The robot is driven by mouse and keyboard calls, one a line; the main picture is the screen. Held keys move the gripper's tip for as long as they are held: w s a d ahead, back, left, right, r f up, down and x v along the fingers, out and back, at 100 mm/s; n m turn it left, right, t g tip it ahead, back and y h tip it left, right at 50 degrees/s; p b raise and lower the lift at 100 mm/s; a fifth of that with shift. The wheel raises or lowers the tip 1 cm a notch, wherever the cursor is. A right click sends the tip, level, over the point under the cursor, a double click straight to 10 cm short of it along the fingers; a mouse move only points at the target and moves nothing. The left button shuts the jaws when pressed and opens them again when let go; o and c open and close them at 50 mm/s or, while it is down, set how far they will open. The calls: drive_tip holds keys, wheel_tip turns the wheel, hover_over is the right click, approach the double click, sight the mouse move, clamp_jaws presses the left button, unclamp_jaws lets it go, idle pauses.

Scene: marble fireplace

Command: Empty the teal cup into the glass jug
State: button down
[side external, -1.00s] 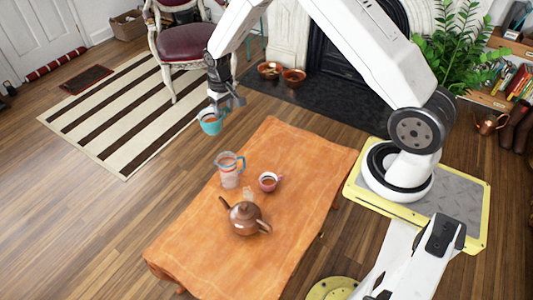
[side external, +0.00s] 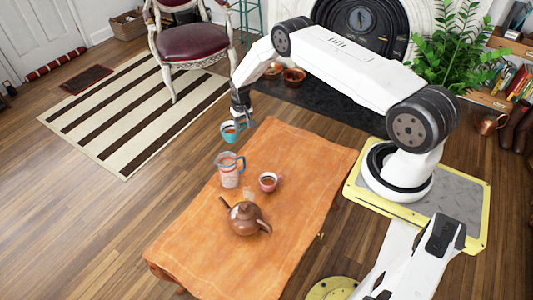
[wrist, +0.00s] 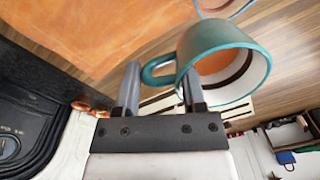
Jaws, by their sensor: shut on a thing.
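The teal cup (side external: 229,136) is held in the air beyond the far left edge of the orange-covered table, up-screen of the jug and apart from it. My gripper (side external: 243,121) is shut on the cup's handle. In the wrist view the handle sits between the two fingers (wrist: 159,82), and the cup (wrist: 222,45) shows its pale inside with something brown-orange in it. The cup looks near upright in the side view. The glass jug (side external: 228,174) stands upright on the table, with a blue and red rim and a blue handle; its contents are hard to tell.
A chair (side external: 194,42) stands behind.

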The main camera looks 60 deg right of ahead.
drive_tip(key=shift+s+d+f, duration=0.2)
drive_tip(key=shift+d+f, duration=0.5)
drive_tip(key=shift+f, duration=0.3)
drive_tip(key=shift+f, duration=0.15)
drive_tip(key=shift+f, duration=1.3)
drive_tip(key=shift+a+r+h, duration=0.1)
drive_tip(key=shift+r+h, duration=0.9)
drive_tip(key=shift+h, duration=0.6)
drive_tip(key=shift+a+r+h, duration=0.25)
drive_tip(key=shift+r+h, duration=0.1)
drive_tip(key=shift+h, duration=0.5)
drive_tip(key=shift+a+r+h, duration=0.2)
drive_tip(key=shift+r+h, duration=0.15)
drive_tip(key=shift+h, duration=0.5)
drive_tip(key=a+h, duration=0.1)
drive_tip(key=h, duration=0.1)
drive_tip(key=r+h, duration=0.1)
drive_tip(key=shift+a+h, duration=0.35)
drive_tip(key=shift+h, duration=0.05)
drive_tip(key=shift+a+h, duration=0.55)
drive_tip(key=shift+h, duration=0.25)
